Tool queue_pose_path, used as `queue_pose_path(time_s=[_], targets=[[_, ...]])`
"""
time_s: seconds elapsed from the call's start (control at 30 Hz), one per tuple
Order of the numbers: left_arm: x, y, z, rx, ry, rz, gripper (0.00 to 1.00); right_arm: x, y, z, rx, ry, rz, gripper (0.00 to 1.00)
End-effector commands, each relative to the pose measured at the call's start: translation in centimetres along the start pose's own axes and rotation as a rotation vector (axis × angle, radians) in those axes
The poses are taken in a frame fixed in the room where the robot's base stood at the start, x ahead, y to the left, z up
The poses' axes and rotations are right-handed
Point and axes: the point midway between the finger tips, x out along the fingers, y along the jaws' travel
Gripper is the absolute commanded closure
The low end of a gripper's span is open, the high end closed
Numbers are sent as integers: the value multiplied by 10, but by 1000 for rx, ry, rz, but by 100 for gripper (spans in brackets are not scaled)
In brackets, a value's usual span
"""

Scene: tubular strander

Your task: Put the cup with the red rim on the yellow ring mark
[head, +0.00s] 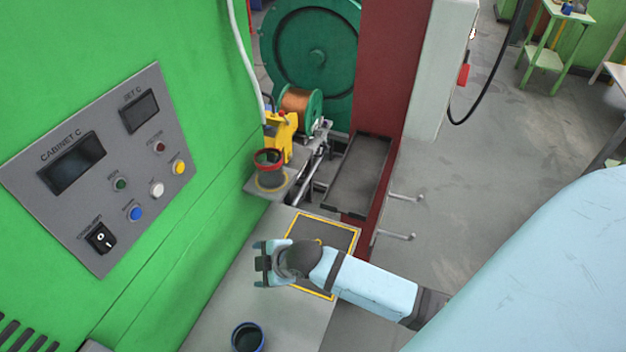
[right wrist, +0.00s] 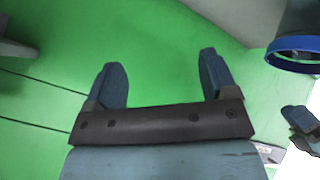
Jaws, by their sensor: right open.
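The cup with the red rim (head: 268,165) is dark and stands upright on a small grey ledge beyond the bench. The yellow ring mark (head: 272,186) shows around the foot of this cup, which appears to stand on it; the cup hides part of the ring. My right gripper (head: 262,263) is open and empty over the bench, nearer than the red-rimmed cup and apart from it. In the right wrist view its two fingers (right wrist: 160,75) are spread, with only green panel between them. My left gripper is not in view.
A blue-rimmed cup (head: 248,338) stands near the bench's front; its rim also shows in the right wrist view (right wrist: 297,43). A yellow-outlined square (head: 342,231) lies partly under my arm. The green cabinet (head: 215,90) walls the left. A yellow device (head: 281,137) stands behind the red-rimmed cup.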

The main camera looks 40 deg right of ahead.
Motion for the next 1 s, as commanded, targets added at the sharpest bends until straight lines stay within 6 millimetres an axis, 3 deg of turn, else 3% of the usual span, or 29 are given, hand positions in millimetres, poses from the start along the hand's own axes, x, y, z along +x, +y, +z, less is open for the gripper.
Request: queue_pose_path(time_s=[0.03, 0.2, 0.4, 0.57, 1.0], targets=[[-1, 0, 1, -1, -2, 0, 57, -5, -26, 11, 127, 19, 18, 21], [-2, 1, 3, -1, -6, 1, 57, -31, -81, 46, 522, 88, 122, 21], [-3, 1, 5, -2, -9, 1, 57, -62, -117, 74, 790, 138, 204, 21], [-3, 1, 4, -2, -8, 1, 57, -70, -124, 80, 850, 154, 225, 21], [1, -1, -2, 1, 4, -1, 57, -70, -124, 80, 850, 154, 224, 21]])
